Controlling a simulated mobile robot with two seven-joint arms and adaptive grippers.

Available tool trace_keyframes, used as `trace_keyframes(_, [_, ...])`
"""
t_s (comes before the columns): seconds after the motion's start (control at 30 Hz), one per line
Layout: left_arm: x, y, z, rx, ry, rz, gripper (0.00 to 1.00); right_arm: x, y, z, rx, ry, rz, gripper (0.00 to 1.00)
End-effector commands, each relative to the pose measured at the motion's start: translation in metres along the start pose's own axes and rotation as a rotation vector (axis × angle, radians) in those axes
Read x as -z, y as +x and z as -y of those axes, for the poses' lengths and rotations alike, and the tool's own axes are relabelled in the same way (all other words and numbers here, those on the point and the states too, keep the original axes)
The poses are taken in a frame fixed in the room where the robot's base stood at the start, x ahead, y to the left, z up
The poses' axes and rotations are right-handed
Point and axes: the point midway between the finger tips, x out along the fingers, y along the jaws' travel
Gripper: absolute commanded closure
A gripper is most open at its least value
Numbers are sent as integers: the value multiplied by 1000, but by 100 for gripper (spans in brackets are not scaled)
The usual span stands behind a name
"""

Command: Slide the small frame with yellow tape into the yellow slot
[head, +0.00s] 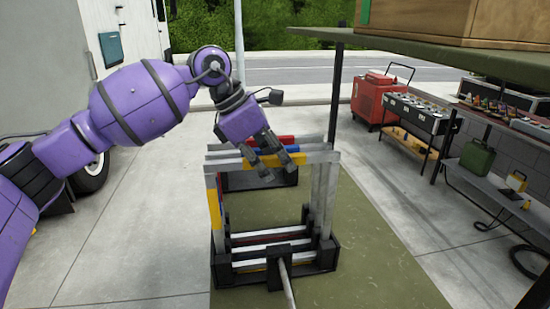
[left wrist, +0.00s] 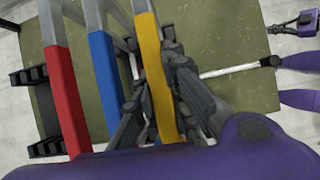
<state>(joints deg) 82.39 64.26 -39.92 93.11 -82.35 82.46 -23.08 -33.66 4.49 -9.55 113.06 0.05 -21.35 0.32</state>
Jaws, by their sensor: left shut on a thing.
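The small frame with yellow tape stands upright, its yellow-taped bar (left wrist: 153,70) showing in the left wrist view and its yellow-marked post (head: 213,203) in the head view. My left gripper (head: 267,163) is shut on its top bar, with fingers on both sides in the left wrist view (left wrist: 165,105). Frames with blue tape (left wrist: 105,75) and red tape (left wrist: 65,100) stand beside it. The black slotted rack (head: 325,262) is below, with a yellow strip (head: 250,268) near its front. I cannot tell how deep the frame's lower end sits.
A pale rod (head: 287,285) sticks out from the rack's front. The green mat (head: 370,250) is clear to the right. A shelf post (head: 334,100) stands behind the frames. A purple arm with a dark gripper (left wrist: 303,24) shows at the wrist view's upper right.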

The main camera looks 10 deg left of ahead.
Motion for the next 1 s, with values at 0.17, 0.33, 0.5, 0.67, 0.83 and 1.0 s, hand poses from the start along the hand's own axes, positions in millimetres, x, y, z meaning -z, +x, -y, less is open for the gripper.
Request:
trace_keyframes(0.17, [1,1,0,-2,1,2,100,0,0,0,0,0,-1,100])
trace_keyframes(0.33, [1,1,0,-2,1,3,100,1,0,0,0,-1,-3,100])
trace_keyframes(0.5, [1,2,0,-2,1,3,100,2,1,0,0,-2,-4,100])
trace_keyframes(0.67, [1,2,0,-2,1,2,100,1,1,-1,0,-5,-3,100])
trace_keyframes(0.83, [2,4,0,-2,1,2,100,0,1,-2,1,-8,-1,100])
trace_keyframes(1.0, [3,6,0,-2,1,2,80,0,1,-2,1,-9,0,100])
